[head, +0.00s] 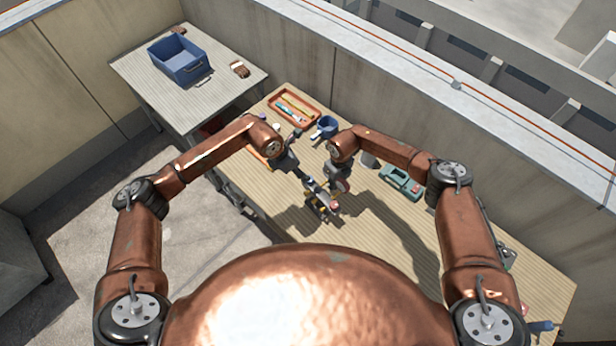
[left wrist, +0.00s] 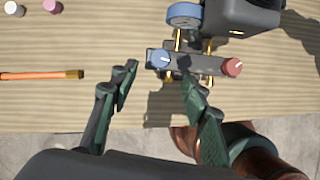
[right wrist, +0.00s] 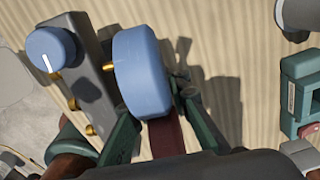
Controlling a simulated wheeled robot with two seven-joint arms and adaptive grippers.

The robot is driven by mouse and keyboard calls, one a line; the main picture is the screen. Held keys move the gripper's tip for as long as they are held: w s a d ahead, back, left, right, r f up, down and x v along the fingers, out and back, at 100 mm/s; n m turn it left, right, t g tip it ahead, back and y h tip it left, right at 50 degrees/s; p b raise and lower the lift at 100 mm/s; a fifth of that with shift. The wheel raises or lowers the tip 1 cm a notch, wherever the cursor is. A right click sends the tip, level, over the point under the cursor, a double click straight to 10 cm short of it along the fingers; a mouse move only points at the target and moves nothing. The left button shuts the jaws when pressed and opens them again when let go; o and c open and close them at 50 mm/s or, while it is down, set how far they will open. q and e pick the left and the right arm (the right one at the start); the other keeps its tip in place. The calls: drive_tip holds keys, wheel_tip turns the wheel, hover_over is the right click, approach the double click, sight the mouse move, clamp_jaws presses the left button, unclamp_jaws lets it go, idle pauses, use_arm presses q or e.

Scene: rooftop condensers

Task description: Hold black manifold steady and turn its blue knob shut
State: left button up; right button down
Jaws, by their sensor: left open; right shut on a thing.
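The black manifold (left wrist: 195,64) lies above the wooden bench, with brass fittings, a blue knob (left wrist: 160,59) at one end and a red knob (left wrist: 232,67) at the other. A blue round gauge (right wrist: 142,72) is on it. My right gripper (right wrist: 165,128) is shut on a dark red part of the manifold (right wrist: 167,137) beside this gauge; the gripper partly hides that part. The blue knob also shows in the right wrist view (right wrist: 50,52).
On the bench are an orange tray (head: 282,117) with tools, a blue cup (head: 327,127) and a green case (head: 401,184). A second table (head: 165,95) at the back left holds a blue bin (head: 180,62). A parapet wall (head: 430,135) runs behind the bench.

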use_arm(q)
drive_tip(key=x, duration=0.9)
drive_tip(key=shift+a, duration=0.1)
drive_tip(key=shift+r, duration=0.1)
drive_tip(key=shift+c, duration=0.3)
drive_tip(key=c, duration=1.1)
